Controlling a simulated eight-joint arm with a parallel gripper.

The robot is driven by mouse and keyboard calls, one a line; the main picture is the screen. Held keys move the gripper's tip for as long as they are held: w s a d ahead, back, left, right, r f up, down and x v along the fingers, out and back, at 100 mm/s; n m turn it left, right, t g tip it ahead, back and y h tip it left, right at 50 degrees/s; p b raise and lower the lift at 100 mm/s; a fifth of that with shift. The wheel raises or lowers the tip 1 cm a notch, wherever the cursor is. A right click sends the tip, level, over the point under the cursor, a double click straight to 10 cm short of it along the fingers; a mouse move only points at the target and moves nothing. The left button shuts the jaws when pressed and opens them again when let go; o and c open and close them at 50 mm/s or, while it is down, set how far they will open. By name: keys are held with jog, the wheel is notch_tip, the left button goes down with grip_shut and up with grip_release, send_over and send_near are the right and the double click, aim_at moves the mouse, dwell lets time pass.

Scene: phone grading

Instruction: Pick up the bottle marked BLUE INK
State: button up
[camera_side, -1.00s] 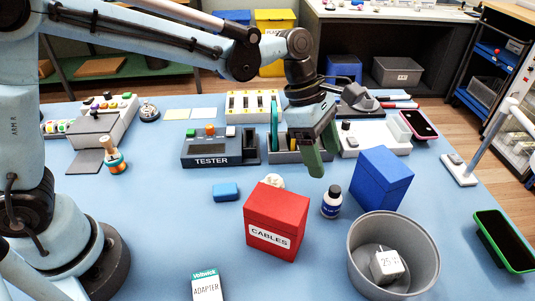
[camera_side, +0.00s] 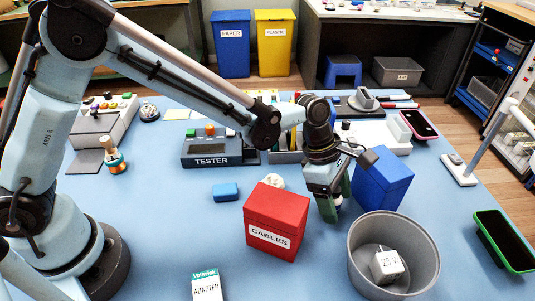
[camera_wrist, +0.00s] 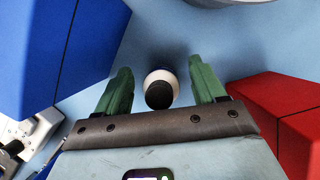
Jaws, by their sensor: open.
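The ink bottle (camera_wrist: 161,88) is seen from above in the wrist view, with a black cap and a white shoulder. It stands between the two green fingers of my gripper (camera_wrist: 160,90), with a gap on each side. In the side view my gripper (camera_side: 335,205) points down over the bottle, between the red box and the blue box. The gripper hides most of the bottle there, and its label cannot be read now. The jaws are open.
The red CABLES box (camera_side: 277,218) stands close to the left and the blue box (camera_side: 382,180) close to the right. A grey round bin (camera_side: 432,262) is in front right. A blue block (camera_side: 225,192) and the TESTER unit (camera_side: 211,160) lie further left.

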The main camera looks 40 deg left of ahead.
jog(key=c, duration=1.1)
jog(key=shift+o, duration=0.2)
jog(key=shift+r, duration=0.15)
